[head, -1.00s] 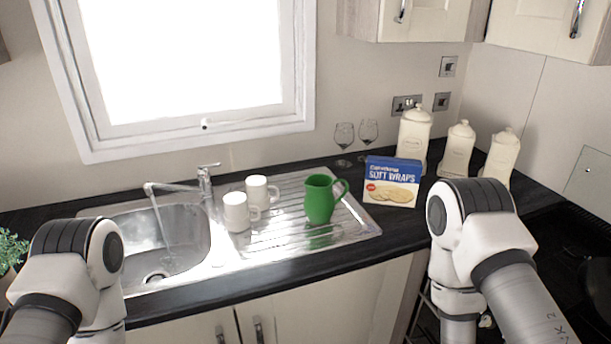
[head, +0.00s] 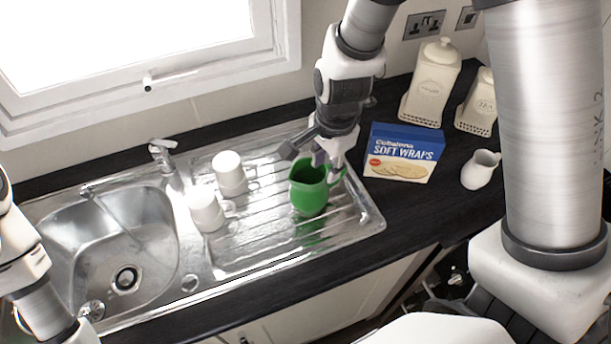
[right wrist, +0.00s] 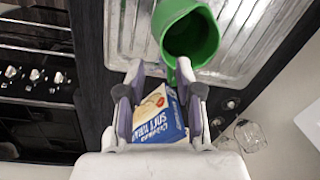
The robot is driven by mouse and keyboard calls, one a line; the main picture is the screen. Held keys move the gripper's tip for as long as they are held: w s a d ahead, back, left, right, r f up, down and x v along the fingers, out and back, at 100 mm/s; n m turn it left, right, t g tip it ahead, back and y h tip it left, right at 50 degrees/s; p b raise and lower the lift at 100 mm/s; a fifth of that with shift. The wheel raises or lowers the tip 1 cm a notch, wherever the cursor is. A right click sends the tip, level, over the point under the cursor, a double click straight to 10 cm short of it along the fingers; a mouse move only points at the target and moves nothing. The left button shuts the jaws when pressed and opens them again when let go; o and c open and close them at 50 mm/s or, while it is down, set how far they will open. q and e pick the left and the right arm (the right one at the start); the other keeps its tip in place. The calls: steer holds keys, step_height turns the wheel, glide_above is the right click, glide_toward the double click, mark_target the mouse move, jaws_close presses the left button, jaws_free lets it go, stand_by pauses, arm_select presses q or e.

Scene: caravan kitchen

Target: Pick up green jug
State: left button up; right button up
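The green jug (head: 308,188) stands upright on the ribbed steel drainer, right of two white mugs. Its handle side faces right, partly hidden by my right gripper (head: 314,154). That gripper comes down from above at the jug's back right, fingers apart. In the right wrist view, the jug (right wrist: 190,38) is just beyond the fingertips of the open gripper (right wrist: 160,70), with its handle close to the right-hand finger. I cannot tell whether they touch. My left arm is at the left edge of the head view; its gripper does not show.
White mugs (head: 230,173) stand left of the jug, beside the sink (head: 110,235) and tap (head: 162,152). A soft wraps box (head: 403,153) is close right of my right gripper. A small white jug (head: 480,169) and cream canisters (head: 430,85) stand farther right.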

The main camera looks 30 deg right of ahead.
mark_target(322, 182)
steer(key=f, duration=0.2)
steer(key=w+f, duration=0.1)
steer(key=f, duration=0.2)
steer(key=shift+w+a+f, duration=0.1)
steer(key=shift+f, duration=0.2)
steer(key=shift+s+a+r, duration=0.1)
steer(key=shift+s+r, duration=0.1)
steer(key=shift+s, duration=0.15)
jaws_close()
